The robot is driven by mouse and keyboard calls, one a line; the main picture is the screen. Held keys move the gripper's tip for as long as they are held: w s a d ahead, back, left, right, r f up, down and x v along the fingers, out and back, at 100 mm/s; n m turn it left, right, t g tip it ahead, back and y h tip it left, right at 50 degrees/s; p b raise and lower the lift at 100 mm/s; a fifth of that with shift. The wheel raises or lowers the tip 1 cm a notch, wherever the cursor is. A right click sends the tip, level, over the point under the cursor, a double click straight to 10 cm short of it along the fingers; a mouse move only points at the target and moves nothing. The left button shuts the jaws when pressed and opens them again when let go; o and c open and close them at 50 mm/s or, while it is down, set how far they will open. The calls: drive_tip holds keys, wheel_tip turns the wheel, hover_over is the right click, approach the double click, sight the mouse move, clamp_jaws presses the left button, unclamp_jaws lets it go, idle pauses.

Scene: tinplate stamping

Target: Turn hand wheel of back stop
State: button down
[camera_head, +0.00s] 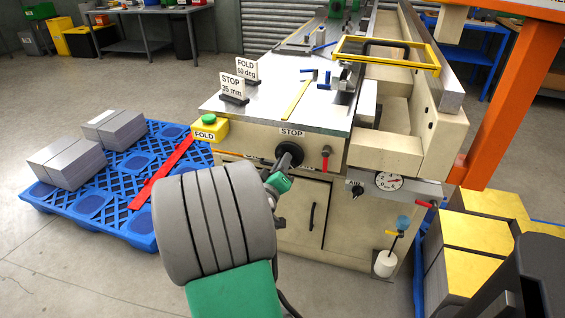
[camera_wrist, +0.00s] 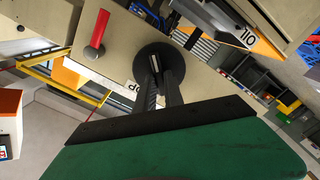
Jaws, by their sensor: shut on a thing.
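The hand wheel of the back stop (camera_head: 290,153) is a small black wheel on the front of the cream machine, just below the "STOP" label (camera_head: 292,132). In the wrist view the hand wheel (camera_wrist: 177,56) faces me as a dark round disc. My gripper (camera_head: 285,168) reaches it from the front, and its dark fingers (camera_wrist: 157,72) are shut on a part at the wheel's middle. My green and grey arm hides the lower left of the machine front in the head view. The "STOP 35 mm" sign (camera_head: 231,87) stands on the machine top.
A red-handled lever (camera_head: 326,152) sits close right of the wheel. A yellow-green FOLD button box (camera_head: 210,127) is at the left corner. A dial gauge (camera_head: 389,181) is lower right. Blue pallets with metal stacks (camera_head: 67,162) lie left; yellow-topped stacks (camera_head: 487,233) stand right.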

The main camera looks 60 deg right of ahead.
drive_tip(key=shift+r, duration=0.1)
drive_tip(key=c, duration=1.4)
unclamp_jaws()
drive_tip(key=shift+c, duration=0.2)
drive_tip(key=s+a, duration=0.1)
drive_tip(key=a, duration=0.6)
drive_tip(key=shift+s+a+b, duration=0.15)
drive_tip(key=shift+a+b, duration=0.15)
drive_tip(key=shift+b, duration=0.15)
